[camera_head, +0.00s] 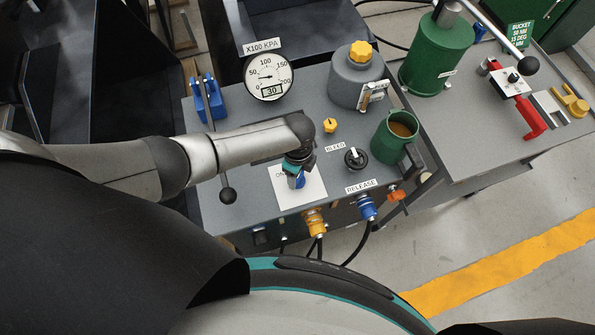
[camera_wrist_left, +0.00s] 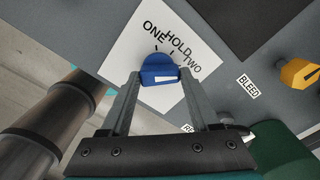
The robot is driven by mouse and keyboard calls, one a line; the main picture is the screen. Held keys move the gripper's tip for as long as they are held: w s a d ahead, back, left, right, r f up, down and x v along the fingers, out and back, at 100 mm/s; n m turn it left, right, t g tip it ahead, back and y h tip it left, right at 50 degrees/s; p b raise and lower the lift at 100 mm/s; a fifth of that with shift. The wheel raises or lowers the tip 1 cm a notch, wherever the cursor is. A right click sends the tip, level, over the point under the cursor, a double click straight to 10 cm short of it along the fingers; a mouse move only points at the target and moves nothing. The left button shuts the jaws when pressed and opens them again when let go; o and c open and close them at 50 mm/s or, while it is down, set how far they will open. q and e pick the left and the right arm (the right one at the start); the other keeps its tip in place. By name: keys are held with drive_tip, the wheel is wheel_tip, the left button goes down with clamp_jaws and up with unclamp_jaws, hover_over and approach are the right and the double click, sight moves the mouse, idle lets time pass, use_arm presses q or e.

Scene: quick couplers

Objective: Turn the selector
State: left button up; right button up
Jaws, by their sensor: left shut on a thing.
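The selector is a blue knob (camera_wrist_left: 159,70) on a white plate (camera_wrist_left: 128,56) marked ONE, HOLD and TWO. In the wrist view, the fingers of my left gripper (camera_wrist_left: 160,76) stand on either side of the knob and are shut on it. A white patch shows on the knob's near face; I cannot tell which mark the knob points at. In the head view my left gripper (camera_head: 298,162) comes down over the blue knob (camera_head: 297,182), and the arm hides part of the white plate (camera_head: 312,191). My right gripper is not in view.
A gauge (camera_head: 268,77), a grey tank (camera_head: 354,82) with a yellow knob and a green cup (camera_head: 391,138) stand on the grey panel. A yellow BLEED knob (camera_head: 330,126) and a black knob (camera_head: 355,158) sit close right. Orange (camera_head: 315,222) and blue couplers (camera_head: 367,208) line the front edge.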

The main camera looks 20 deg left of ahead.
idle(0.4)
use_arm(q)
drive_tip(key=o, duration=1.4)
drive_tip(key=shift+c, duration=0.2)
drive_tip(key=shift+r+p, duration=0.3)
drive_tip(key=shift+r, duration=0.35)
wheel_tip(320, 180, up, 14)
drive_tip(key=p, duration=0.2)
drive_tip(key=shift+f, duration=0.1)
